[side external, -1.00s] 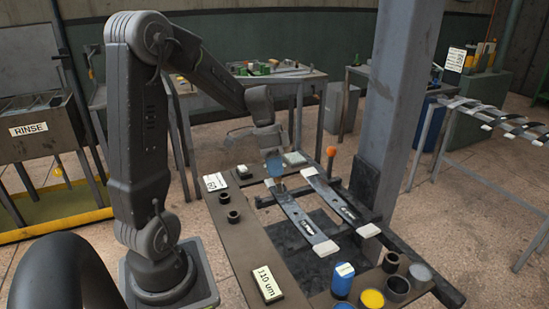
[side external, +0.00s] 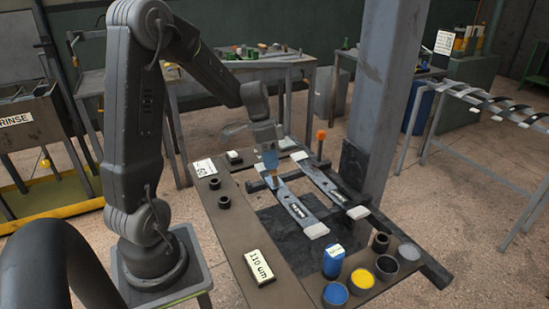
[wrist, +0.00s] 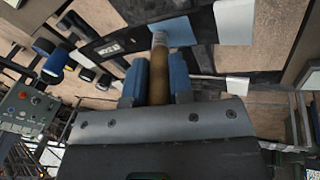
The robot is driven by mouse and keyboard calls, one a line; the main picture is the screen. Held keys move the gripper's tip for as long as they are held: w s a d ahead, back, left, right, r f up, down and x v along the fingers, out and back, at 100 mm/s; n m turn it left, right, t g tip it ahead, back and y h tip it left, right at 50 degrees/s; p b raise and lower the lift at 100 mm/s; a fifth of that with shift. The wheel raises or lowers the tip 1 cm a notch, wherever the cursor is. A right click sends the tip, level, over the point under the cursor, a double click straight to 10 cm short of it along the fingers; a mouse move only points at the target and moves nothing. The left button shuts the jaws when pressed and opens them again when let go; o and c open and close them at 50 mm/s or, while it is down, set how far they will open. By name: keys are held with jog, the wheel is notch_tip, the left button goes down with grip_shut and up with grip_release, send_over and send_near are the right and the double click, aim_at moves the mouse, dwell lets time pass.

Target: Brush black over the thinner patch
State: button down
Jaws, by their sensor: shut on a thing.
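My gripper (side external: 269,160) is shut on a brush (wrist: 159,75), whose tan handle stands between the blue finger pads in the wrist view. The brush tip is at the far part of the left dark leaf spring (side external: 295,207); I cannot tell whether it touches. In the wrist view the tip is at a pale bluish patch (wrist: 175,32) on the dark strip. A second leaf spring (side external: 326,183) lies parallel to the right. Both have white ends and a small printed label. The open pots are blue (side external: 335,294), yellow (side external: 362,279), dark (side external: 387,267) and grey (side external: 409,253).
A blue can (side external: 333,261) and a dark cup (side external: 380,242) stand by the pots. Cards reading 110 um (side external: 260,265) and 60 (side external: 204,168) and two dark rings (side external: 224,202) lie along the bench. An orange-topped post (side external: 321,135) and a grey column (side external: 385,100) rise beyond the springs.

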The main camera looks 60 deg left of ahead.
notch_tip(320, 180, up, 8)
jog(key=s, duration=0.1)
jog(key=shift+s, duration=0.3)
dwell(0.4)
dwell(0.6)
